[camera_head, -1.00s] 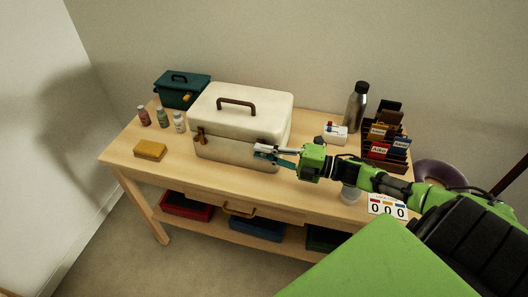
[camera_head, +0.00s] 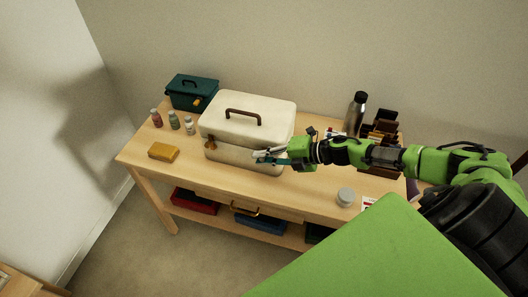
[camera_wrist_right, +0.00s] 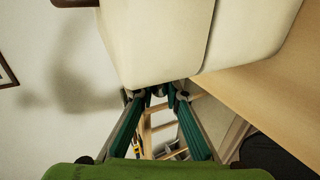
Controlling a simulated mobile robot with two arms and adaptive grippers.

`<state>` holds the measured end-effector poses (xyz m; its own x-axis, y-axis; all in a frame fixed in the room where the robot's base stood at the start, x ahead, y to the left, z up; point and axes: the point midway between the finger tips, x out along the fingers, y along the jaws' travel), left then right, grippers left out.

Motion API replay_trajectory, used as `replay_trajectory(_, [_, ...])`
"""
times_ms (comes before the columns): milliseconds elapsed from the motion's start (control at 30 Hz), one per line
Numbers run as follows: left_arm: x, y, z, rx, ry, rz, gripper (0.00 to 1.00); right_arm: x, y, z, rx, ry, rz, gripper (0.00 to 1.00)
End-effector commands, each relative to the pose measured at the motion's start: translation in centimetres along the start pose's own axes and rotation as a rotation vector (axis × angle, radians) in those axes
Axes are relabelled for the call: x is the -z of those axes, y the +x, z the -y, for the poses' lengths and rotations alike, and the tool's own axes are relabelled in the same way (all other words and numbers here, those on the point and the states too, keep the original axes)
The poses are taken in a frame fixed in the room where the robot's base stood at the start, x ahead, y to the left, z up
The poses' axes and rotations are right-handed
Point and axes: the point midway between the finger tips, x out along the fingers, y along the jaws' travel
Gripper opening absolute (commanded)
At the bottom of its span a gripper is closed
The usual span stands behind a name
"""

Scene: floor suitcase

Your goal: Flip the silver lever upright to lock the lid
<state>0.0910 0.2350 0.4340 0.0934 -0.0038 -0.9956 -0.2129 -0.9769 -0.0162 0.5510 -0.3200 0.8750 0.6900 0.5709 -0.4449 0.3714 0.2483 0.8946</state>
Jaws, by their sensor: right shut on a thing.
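The cream case (camera_head: 226,151) stands on the table with its lid (camera_head: 270,110) down and a brown handle on top. A brownish latch (camera_head: 210,146) shows at the front left. My right gripper (camera_head: 258,156) is at the right part of the case's front, near the lid seam, and covers the silver lever there. In the right wrist view the fingers (camera_wrist_right: 159,92) close together at the case's edge, on a small dark part that I take for the lever. Its exact angle is hidden. My left gripper is not in view.
A teal toolbox (camera_head: 192,93), several small bottles (camera_head: 174,120) and a yellow block (camera_head: 163,152) are to the left. A steel bottle (camera_head: 355,116), a dark rack (camera_head: 385,122) and a grey round jar (camera_head: 345,197) are to the right.

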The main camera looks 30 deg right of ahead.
Motion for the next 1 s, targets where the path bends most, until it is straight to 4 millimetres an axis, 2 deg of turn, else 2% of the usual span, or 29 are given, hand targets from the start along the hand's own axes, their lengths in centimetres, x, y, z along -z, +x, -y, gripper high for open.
replay_trajectory(100, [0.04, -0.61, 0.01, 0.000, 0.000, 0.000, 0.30, -0.06, 0.00, -0.22, 0.018, 0.000, 0.001, 0.00])
replay_trajectory(533, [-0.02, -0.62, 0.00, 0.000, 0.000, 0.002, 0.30, -0.04, 0.12, 0.00, 0.026, 0.000, 0.002, 0.00])
replay_trajectory(567, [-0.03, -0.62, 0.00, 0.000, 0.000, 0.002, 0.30, -0.04, 0.12, 0.00, 0.026, 0.001, 0.002, 0.17])
replay_trajectory(600, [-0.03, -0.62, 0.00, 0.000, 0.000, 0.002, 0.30, -0.03, 0.12, 0.00, 0.026, 0.001, 0.002, 0.28])
replay_trajectory(633, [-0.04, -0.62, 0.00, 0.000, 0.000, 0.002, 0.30, -0.03, 0.12, -0.01, 0.026, 0.001, 0.002, 0.30])
replay_trajectory(1000, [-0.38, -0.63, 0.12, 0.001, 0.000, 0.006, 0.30, -0.02, -0.11, -0.01, 0.026, 0.001, 0.001, 0.30])
